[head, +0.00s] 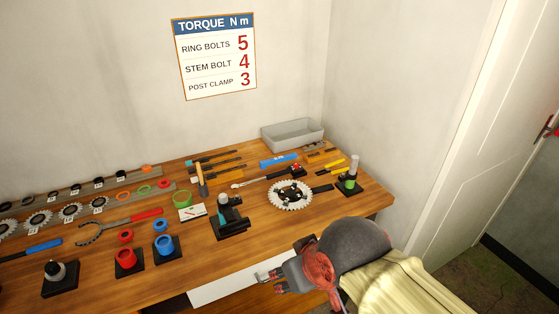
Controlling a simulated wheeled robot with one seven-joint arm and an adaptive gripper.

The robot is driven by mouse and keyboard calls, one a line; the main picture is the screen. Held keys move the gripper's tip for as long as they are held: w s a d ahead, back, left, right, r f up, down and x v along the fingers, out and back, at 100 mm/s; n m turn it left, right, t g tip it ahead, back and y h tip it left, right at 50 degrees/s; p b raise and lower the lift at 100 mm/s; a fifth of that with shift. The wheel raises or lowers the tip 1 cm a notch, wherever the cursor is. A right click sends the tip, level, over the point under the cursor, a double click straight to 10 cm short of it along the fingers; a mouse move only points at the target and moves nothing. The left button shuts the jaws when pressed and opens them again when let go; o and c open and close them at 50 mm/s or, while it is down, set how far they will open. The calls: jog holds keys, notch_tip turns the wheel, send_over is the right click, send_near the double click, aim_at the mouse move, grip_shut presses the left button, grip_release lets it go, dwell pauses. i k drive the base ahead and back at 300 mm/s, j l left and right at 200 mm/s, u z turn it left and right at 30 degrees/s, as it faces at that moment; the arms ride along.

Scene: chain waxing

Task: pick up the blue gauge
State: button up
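A flat blue bar with small pale marks, which looks like the blue gauge (278,160), lies on the wooden bench (118,272) towards the back, in front of the grey bin. My gripper (271,282) is at the bench's front edge, low in the head view, by a white drawer-like panel (225,287). It is well apart from the gauge, which lies farther back with the chainring between them. My gripper's fingers are small and partly hidden by its own body, so their opening is unclear. I see nothing clearly held in it.
A toothed chainring with crank (290,196), a black stand (230,218) and a post stand (350,178) stand between my gripper and the back. A hammer (201,180) and several thin tools lie left of the gauge. A grey bin (292,134) stands behind it.

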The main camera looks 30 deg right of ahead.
aim_at(263, 164)
jog(key=i+l, duration=0.6)
jog(key=l, duration=0.25)
jog(key=i+l, duration=0.3)
jog(key=l, duration=0.1)
